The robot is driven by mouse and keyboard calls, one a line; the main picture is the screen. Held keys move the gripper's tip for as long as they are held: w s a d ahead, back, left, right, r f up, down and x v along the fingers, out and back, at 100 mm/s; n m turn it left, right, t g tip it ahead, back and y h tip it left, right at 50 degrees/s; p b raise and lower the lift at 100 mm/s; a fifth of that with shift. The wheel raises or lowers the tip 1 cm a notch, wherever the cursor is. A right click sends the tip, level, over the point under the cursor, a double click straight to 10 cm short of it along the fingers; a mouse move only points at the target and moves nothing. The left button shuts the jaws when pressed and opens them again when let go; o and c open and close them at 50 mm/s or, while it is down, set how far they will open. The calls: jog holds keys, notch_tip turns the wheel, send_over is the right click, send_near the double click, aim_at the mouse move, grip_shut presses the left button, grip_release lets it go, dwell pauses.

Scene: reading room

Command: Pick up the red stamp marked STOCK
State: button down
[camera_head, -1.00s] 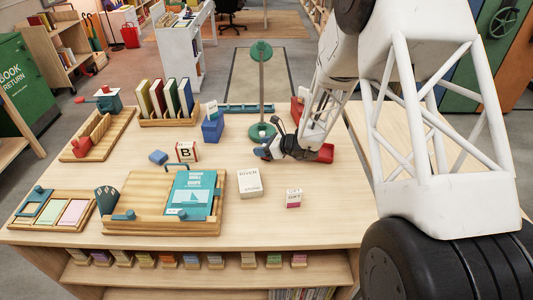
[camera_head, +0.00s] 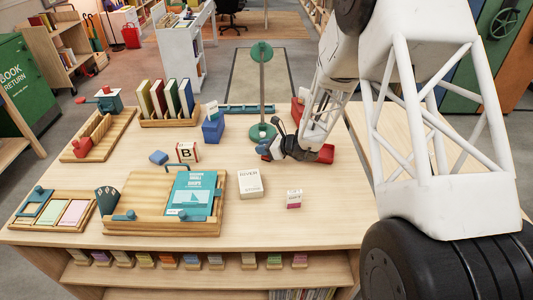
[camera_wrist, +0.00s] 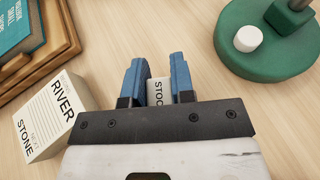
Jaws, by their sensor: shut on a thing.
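My gripper (camera_wrist: 157,68) shows in the wrist view as two blue fingers. They are shut on the stamp (camera_wrist: 159,92), of which a narrow pale face with the dark letters "STOC" shows between them. The rest of the stamp is hidden by the fingers and the gripper body, and no red shows on the visible part. In the head view my gripper (camera_head: 268,150) is low over the table's right half, beside the green round base (camera_head: 262,131). The stamp cannot be made out there. I cannot tell whether it still touches the table.
A white RIVER STONE box (camera_wrist: 43,115) lies left of my gripper. The green base (camera_wrist: 235,65) of a post stands close on the right.

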jog(key=shift+r, duration=0.1)
jog(key=shift+r, duration=0.75)
notch_tip(320, 180, up, 2)
jog(key=s+d, duration=0.1)
jog(key=s, duration=0.6)
jog(key=s+d+r, duration=0.1)
jog(key=s+d, duration=0.1)
jog(key=s, duration=0.6)
jog(key=shift+s+d+r, duration=0.2)
jog(key=shift+s+d, duration=0.1)
jog(key=shift+d, duration=0.1)
